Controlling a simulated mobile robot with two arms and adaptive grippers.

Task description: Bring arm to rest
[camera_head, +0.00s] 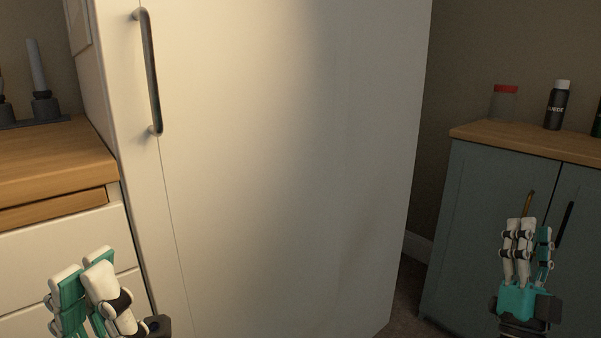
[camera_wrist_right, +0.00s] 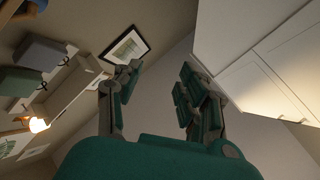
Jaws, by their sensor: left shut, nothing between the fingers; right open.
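My left gripper (camera_head: 88,285) is at the lower left of the head view, in front of the white drawers. It is shut with nothing between its fingers, and part of it is cut off by the frame's edge. My right gripper (camera_head: 527,235) is at the lower right, in front of the blue-grey cabinet, with its fingers pointing up. In the right wrist view its fingers (camera_wrist_right: 160,95) stand apart, with nothing between them. Neither gripper holds anything.
A tall white cabinet door (camera_head: 290,150) with a dark handle (camera_head: 151,70) fills the middle. At left is a wooden counter (camera_head: 50,160) over white drawers. At right a blue-grey cabinet (camera_head: 480,220) bears a dark bottle (camera_head: 557,105) and a red-lidded jar (camera_head: 504,102).

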